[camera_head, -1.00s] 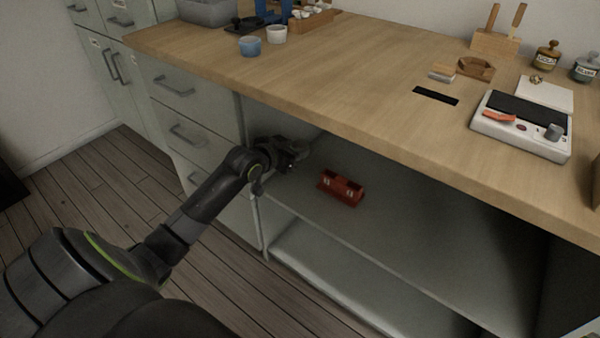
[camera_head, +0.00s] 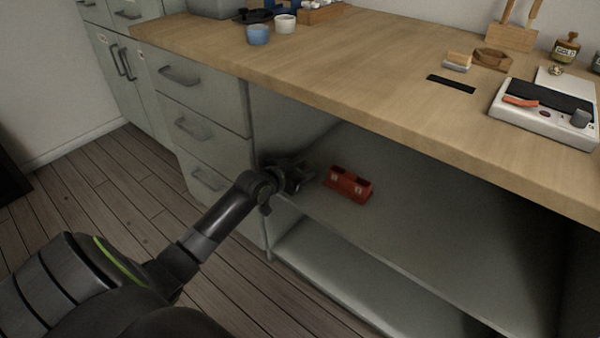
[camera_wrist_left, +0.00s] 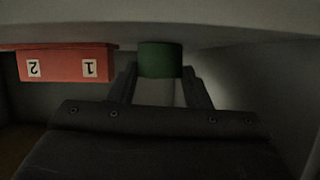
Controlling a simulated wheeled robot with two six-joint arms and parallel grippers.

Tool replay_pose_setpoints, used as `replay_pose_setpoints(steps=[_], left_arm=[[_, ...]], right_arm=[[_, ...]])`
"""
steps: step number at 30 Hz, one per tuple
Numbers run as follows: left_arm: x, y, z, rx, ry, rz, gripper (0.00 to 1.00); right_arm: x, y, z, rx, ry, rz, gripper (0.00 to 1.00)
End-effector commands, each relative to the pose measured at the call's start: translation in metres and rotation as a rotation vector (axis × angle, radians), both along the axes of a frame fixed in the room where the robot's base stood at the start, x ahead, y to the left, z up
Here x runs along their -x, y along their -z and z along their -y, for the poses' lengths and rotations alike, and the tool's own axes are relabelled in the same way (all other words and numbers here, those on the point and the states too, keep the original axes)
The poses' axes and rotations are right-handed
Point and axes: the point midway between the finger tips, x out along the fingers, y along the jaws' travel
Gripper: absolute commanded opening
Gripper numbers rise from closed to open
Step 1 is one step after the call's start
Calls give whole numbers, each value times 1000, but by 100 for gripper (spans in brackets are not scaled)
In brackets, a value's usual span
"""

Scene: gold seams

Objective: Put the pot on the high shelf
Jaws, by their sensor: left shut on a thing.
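My left gripper (camera_head: 300,176) reaches into the open cabinet under the worktop, at its left side. In the left wrist view its fingers (camera_wrist_left: 160,88) are shut on a green pot (camera_wrist_left: 160,60). The pot is hidden in the head view. The upper shelf (camera_head: 420,228) of the cabinet is a grey board; in the wrist view, which looks upside down, it spans the top (camera_wrist_left: 240,30). The pot is close to this board; I cannot tell whether it touches. My right gripper is not in view.
A red holder (camera_head: 348,185) marked 1 and 2 stands on the upper shelf, just right of the gripper; it also shows in the wrist view (camera_wrist_left: 65,65). The worktop (camera_head: 340,65) overhangs the shelf. A lower shelf (camera_head: 345,285) lies below. The upper shelf is clear toward the right.

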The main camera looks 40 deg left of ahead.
Motion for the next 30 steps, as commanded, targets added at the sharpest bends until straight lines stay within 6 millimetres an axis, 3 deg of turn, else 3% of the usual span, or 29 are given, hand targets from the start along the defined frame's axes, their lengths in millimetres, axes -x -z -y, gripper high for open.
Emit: replay_pose_setpoints(steps=[8, 9, 13, 24, 30], left_arm=[[0, 3, 0, 0, 0, 1, 22], [0, 2, 0, 0, 0, 1, 47], [0, 2, 0, 0, 0, 1, 64], [0, -4, 0, -1, 0, 1, 65], [27, -17, -2, -3, 0, -2, 65]], right_arm=[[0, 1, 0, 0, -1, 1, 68], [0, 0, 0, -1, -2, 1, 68], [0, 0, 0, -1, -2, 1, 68], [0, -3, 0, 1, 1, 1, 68], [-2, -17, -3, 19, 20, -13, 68]])
